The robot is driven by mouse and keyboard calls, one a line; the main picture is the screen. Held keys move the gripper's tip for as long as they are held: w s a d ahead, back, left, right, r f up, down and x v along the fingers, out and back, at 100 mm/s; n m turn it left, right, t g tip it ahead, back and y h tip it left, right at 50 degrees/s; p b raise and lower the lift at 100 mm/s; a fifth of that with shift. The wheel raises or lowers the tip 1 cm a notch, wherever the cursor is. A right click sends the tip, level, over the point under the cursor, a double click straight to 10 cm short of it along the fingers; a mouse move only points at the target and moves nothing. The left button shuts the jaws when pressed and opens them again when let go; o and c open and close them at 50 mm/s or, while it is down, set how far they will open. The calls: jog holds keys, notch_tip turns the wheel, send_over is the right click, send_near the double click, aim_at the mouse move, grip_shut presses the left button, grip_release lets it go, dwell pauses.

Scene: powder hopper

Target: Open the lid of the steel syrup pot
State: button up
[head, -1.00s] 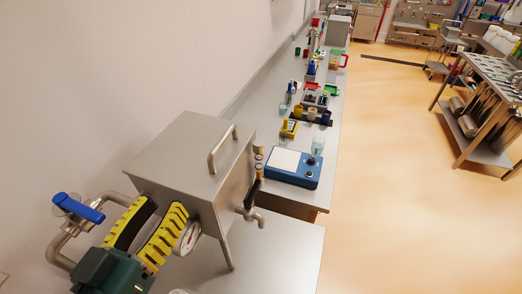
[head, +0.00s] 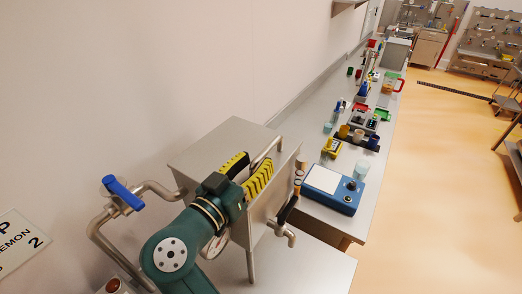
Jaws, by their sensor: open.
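The steel syrup pot (head: 268,208) is a boxy steel vessel on legs at the bottom centre of the head view. Its flat lid (head: 215,148) looks shut, with a bar handle (head: 268,149) near its right side. My gripper (head: 258,165) has yellow-and-black fingers and is open over the lid's right part, right by the handle. The fingers hide part of the handle. I cannot tell whether they touch it or stand on both sides of it. A tap with a black lever (head: 288,209) sits on the pot's right side.
A steel pipe with a blue valve lever (head: 122,193) stands left of the pot. A blue device (head: 333,190) is on the bench right of it, with cups and several small items beyond. The wall (head: 130,80) is close on the left. The floor at right is clear.

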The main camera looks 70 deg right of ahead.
jog(key=shift+s+d, duration=0.2)
jog(key=shift+d, duration=1.15)
jog(key=shift+c, duration=0.4)
grip_shut()
jog(key=shift+w+r, duration=0.1)
